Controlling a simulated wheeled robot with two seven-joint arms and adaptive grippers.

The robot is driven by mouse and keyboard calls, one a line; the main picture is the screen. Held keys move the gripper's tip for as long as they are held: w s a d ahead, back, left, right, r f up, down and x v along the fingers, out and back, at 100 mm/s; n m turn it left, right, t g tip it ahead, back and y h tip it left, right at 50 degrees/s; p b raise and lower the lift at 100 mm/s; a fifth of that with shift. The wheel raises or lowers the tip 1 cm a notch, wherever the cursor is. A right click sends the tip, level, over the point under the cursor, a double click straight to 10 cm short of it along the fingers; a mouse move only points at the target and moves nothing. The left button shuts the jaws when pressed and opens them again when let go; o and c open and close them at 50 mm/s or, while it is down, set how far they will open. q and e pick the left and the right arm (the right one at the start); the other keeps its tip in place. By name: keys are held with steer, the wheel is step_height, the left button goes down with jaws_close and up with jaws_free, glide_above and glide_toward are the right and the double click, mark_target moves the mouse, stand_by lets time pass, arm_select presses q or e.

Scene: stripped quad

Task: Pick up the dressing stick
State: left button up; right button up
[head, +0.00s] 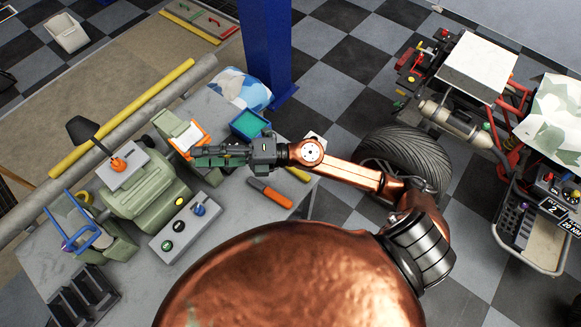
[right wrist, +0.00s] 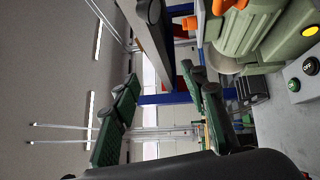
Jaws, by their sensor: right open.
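A short orange bar with a dark grey end (head: 270,192) lies flat on the grey bench; it may be the dressing stick, but I cannot tell for sure. A small yellow piece (head: 298,174) lies just beyond it, partly hidden by my arm. My right gripper (head: 198,155) reaches left over the bench, beside the green bench grinder (head: 148,195) and left of the orange bar. In the right wrist view its two green fingers (right wrist: 163,115) stand wide apart with nothing between them. My left gripper is not in view.
A button box (head: 185,228) stands before the grinder, which also shows in the right wrist view (right wrist: 262,35). A teal tray (head: 249,124) sits behind my right gripper. A black rack (head: 84,297) is at front left. A blue post (head: 265,50) rises behind the bench.

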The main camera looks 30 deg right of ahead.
steer(key=s+f+n+g+h, duration=0.45)
steer(key=f+n+g, duration=0.2)
steer(key=f, duration=0.55)
steer(key=w+d+f+n+g+h, duration=0.1)
steer(key=d+f+n+h, duration=0.1)
steer(key=d+f+h, duration=0.65)
steer(key=w+d+f+h, duration=0.1)
steer(key=d, duration=0.4)
steer(key=w+d+f+h, duration=0.1)
steer(key=d+h, duration=0.1)
steer(key=d, duration=0.4)
steer(key=w+d+f+h, duration=0.1)
steer(key=d, duration=0.5)
steer(key=shift+d+f+m+h, duration=0.2)
steer(key=shift+m+h, duration=0.05)
steer(key=shift+h, duration=0.05)
steer(key=shift+d+f, duration=0.4)
steer(key=shift+f, duration=0.35)
steer(key=shift+w+a+f, duration=0.1)
steer(key=shift+w+f, duration=0.1)
steer(key=shift+f, duration=1.35)
steer(key=shift+w+f, duration=0.2)
steer(key=shift+f, duration=1.3)
steer(key=shift+c, duration=0.7)
jaws_close()
